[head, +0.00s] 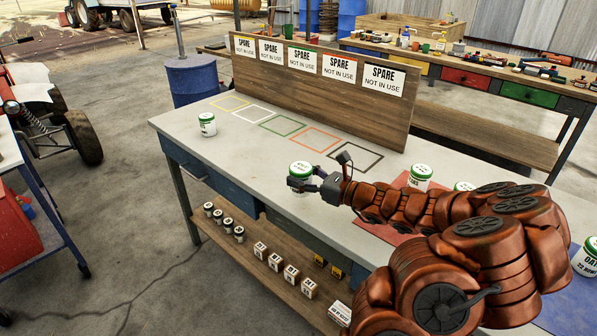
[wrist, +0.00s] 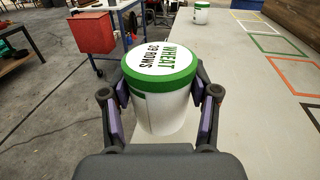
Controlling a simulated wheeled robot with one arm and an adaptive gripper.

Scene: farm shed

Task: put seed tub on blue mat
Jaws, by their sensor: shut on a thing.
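A white seed tub (head: 301,170) with a green lid is between the fingers of my gripper (head: 312,186), over the middle of the workbench near its front edge. In the wrist view the tub (wrist: 163,105) is upright, its lid reading WHEAT, with the gripper (wrist: 160,100) shut on its sides. I cannot tell whether its base touches the bench. A blue mat (head: 567,312) shows partly at the lower right, behind my arm. A tub labelled OAT (head: 585,262) stands at its right, cut by the picture edge.
Another green-lidded tub (head: 207,125) stands at the bench's left end. A red mat (head: 376,229) lies to the right, with a tub (head: 420,177) at its far side and another partly hidden. Coloured outlines (head: 282,125) run along an upright board (head: 310,100) marked SPARE.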

